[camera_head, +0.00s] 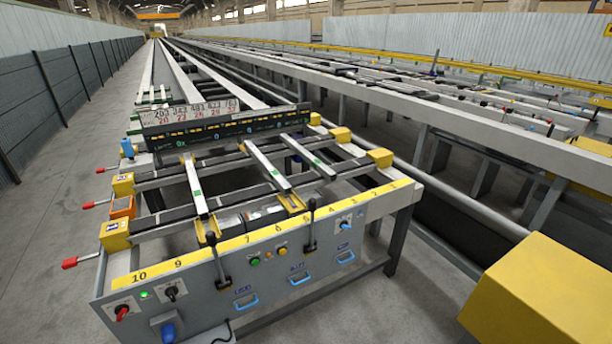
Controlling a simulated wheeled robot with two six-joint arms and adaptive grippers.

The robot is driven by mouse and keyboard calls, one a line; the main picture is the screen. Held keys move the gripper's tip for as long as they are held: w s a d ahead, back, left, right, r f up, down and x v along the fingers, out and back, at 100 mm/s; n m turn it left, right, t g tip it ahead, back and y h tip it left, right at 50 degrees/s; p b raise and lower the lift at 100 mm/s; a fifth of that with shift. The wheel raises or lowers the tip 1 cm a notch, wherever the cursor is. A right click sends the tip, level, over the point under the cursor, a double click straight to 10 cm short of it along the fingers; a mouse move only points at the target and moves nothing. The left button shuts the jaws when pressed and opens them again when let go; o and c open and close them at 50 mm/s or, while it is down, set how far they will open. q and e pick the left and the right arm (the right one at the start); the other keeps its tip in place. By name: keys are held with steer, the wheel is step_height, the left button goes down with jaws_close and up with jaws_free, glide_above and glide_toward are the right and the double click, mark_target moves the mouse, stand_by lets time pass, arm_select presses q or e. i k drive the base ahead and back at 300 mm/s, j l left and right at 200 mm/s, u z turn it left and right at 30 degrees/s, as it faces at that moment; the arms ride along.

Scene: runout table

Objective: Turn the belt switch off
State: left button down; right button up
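The runout table's front panel (265,285) carries the controls; which one is the belt switch I cannot tell, as no label naming it is legible. At its left end are a red rotary knob (122,313), a lit green lamp (144,295) and a black rotary knob (171,292). A blue rotary knob (344,226) sits on a white plate at the right end. Neither of my grippers is in view.
Upright black levers (216,260) (311,225) stand out from the panel, with blue handles (300,279) below. Pale bars (265,165) lie across the table. Red-tipped rods (75,262) stick out left. A yellow block (545,290) fills the lower right. Floor at left is clear.

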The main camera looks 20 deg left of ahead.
mark_target(121, 311)
steer(key=k+l+u, duration=0.1)
steer(key=u, duration=2.05)
